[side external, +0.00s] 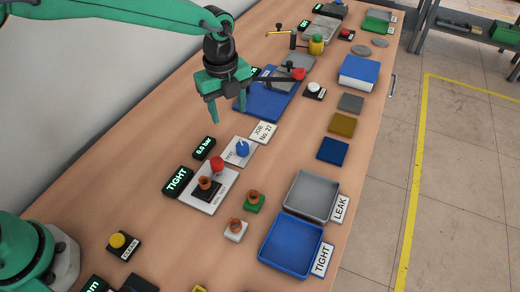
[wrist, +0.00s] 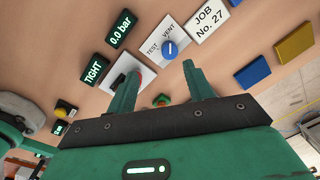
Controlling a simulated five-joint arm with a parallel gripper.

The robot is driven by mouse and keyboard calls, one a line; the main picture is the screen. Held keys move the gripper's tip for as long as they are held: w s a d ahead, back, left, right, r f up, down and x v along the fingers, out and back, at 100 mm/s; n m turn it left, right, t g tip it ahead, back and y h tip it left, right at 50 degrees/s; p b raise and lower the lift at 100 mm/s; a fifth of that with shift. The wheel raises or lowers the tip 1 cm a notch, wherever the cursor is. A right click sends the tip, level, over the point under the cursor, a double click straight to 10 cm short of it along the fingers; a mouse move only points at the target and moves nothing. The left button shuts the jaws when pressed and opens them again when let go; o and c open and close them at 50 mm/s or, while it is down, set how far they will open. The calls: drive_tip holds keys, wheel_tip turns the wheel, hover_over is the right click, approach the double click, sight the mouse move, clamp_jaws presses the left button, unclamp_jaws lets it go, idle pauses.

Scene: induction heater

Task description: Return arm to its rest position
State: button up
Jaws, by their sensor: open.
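My gripper (side external: 228,108) is green, open and empty. In the side external view it hangs in the air above the bench, near the blue mat (side external: 262,104) and the JOB No. 27 card (side external: 263,132). In the wrist view its two fingers (wrist: 160,92) stand wide apart with nothing held between them. Below it are the blue TEST/VENT knob (side external: 242,148) and a white plate (side external: 208,192) carrying a red knob (side external: 217,164) and a copper-coloured fitting (side external: 205,183). The displays read TIGHT (side external: 178,181) and 0.0 bar (side external: 204,148).
A blue TIGHT tray (side external: 263,262) and a grey LEAK tray (side external: 292,209) stand empty at the front right. Copper-topped fittings sit on a green block (side external: 254,207) and a white block (side external: 236,236).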

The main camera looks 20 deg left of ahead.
drive_tip(key=s+a+r+n+t, duration=0.2)
drive_tip(key=s+a+r+n, duration=0.7)
drive_tip(key=a+r+n, duration=0.25)
drive_tip(key=s+a+n+t, duration=0.3)
drive_tip(key=s+a+n, duration=0.6)
drive_tip(key=s+n, duration=0.4)
drive_tip(key=shift+s+a+r, duration=0.2)
drive_tip(key=shift+s+r, duration=0.1)
drive_tip(key=shift+s, duration=0.85)
drive_tip(key=shift+w+n, duration=0.15)
drive_tip(key=shift+n, duration=0.1)
drive_tip(key=shift+c, duration=0.2)
